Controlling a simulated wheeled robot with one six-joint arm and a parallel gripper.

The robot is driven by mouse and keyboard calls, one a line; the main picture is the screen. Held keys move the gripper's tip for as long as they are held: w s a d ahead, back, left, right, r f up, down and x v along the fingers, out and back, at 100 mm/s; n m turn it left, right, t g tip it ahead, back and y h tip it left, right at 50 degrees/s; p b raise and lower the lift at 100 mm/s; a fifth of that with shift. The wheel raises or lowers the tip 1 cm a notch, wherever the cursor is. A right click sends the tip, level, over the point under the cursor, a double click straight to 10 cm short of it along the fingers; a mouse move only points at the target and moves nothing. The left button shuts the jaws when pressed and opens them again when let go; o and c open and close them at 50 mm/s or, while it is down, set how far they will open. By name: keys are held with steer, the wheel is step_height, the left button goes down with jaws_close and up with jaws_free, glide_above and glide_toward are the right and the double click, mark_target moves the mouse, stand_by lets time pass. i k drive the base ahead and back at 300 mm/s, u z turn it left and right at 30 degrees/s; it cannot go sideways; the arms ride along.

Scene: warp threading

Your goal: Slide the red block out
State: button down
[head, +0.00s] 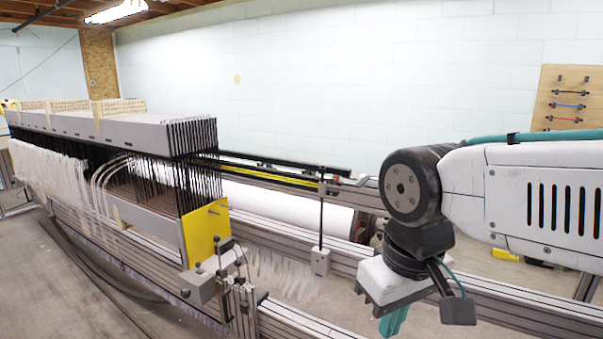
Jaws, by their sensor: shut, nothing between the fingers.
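My gripper (393,322) hangs at the lower right, below my dark wrist, with its teal fingers pointing down. The fingers are partly hidden by the white gripper body, and they are shut and empty. I cannot make out a red block for certain. My gripper is well to the right of that spot and nearer to me, touching nothing that I can see.
The loom's heddle frames (190,135) and a yellow plate (207,232) stand at the left. A thin post with a grey block (320,262) stands between loom and gripper. Metal rails (520,308) run beneath my arm.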

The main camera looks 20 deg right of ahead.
mark_target(337, 178)
steer(key=z, duration=0.2)
steer(key=i, duration=1.35)
steer(key=z, duration=0.1)
